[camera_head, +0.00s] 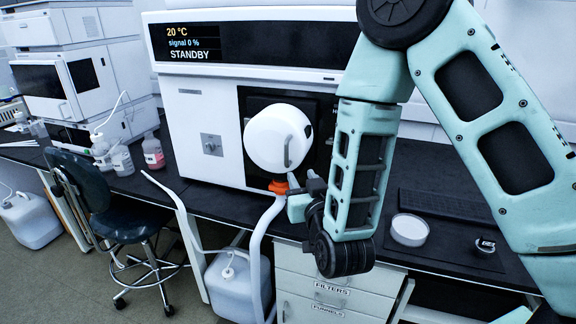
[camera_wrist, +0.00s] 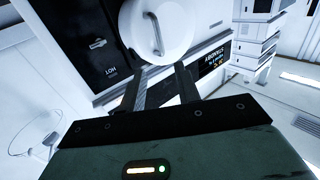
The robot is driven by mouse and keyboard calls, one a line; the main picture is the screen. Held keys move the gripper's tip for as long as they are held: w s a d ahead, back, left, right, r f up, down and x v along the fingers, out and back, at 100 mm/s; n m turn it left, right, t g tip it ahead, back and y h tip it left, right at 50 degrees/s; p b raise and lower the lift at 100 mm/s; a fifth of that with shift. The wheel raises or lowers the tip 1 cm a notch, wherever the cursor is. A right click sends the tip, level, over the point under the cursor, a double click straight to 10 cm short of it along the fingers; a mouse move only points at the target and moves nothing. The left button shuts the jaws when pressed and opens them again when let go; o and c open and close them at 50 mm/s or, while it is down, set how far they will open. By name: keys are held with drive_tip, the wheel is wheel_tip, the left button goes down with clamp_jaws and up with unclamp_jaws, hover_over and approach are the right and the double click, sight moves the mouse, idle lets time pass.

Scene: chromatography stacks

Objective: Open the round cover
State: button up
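The round cover (camera_head: 270,135) is a white disc on the front of the large white instrument, over a black recessed panel. It looks closed from the front, though its hinge is not clear. A grey bar handle (camera_head: 287,152) stands on its face. In the wrist view the cover (camera_wrist: 180,32) is at the top, with its handle (camera_wrist: 156,38) above the gap between my fingers. My gripper (camera_head: 302,183) is just below and right of the cover in the head view. Its two fingers (camera_wrist: 160,75) are apart, with nothing between them, short of the handle.
An orange fitting (camera_head: 278,187) with a white hose sits just under the cover, close to my gripper. A round white dish (camera_head: 409,229) and a small dark-rimmed jar (camera_head: 485,245) stand on the black bench at right. A stool (camera_head: 110,215) stands at left.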

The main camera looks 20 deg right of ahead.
sight(287, 151)
drive_tip(key=w, duration=0.3)
drive_tip(key=w+p, duration=0.1)
drive_tip(key=w, duration=0.7)
drive_tip(key=shift+w+d+r, duration=0.2)
drive_tip(key=shift+w+d, duration=0.05)
drive_tip(key=shift+d, duration=0.05)
drive_tip(key=shift+w+f+p, duration=0.1)
drive_tip(key=shift+w+p, duration=0.2)
drive_tip(key=shift+w, duration=0.4)
clamp_jaws()
